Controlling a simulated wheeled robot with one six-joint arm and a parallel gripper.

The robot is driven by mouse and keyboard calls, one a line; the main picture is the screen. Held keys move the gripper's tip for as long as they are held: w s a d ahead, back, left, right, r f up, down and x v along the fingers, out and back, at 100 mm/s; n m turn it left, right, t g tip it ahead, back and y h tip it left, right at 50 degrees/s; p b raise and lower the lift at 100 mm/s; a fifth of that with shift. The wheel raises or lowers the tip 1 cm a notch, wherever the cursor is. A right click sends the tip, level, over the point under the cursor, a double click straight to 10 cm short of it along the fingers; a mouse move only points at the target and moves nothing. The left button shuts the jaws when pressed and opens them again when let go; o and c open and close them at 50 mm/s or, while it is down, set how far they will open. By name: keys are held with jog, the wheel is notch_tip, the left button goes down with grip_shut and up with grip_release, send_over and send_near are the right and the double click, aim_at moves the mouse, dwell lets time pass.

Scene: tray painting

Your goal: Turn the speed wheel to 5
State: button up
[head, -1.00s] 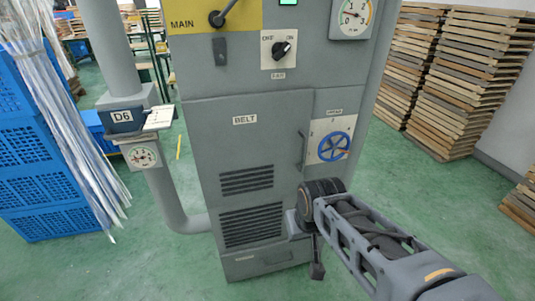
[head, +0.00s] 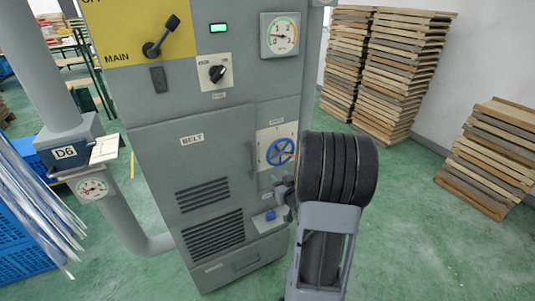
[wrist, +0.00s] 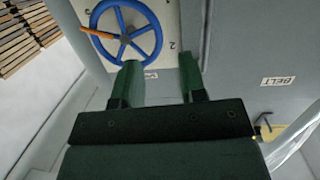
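The speed wheel (head: 280,152) is a blue spoked handwheel on a pale plate on the grey cabinet's front. An orange piece sits on its right side in the head view. In the wrist view the wheel (wrist: 125,30) is at the top left, with the orange piece (wrist: 97,34) on its left. A digit 2 shows on the plate; other marks are unclear. My gripper (wrist: 161,78) is open and empty, its two dark green fingers apart. The fingers appear beside the wheel's rim; I cannot tell if they touch. In the head view my wrist largely hides the gripper.
The grey cabinet (head: 190,163) bears a main lever (head: 160,38), a dark knob (head: 217,73) and a gauge (head: 280,36). A vertical door handle (head: 251,160) is left of the wheel. Stacked boards (head: 390,75) stand behind at right. Green floor is clear right of the cabinet.

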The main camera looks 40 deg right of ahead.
aim_at(268, 158)
jog(key=shift+t, duration=0.9)
jog(key=w+d+p, duration=0.1)
jog(key=w, duration=0.3)
jog(key=w+d+p, duration=0.1)
jog(key=w, duration=0.3)
jog(key=w+d+p, duration=0.1)
jog(key=w, duration=0.3)
jog(key=shift+d+r, duration=0.25)
jog(key=shift+r, duration=0.1)
jog(key=shift+c, duration=0.2)
grip_shut()
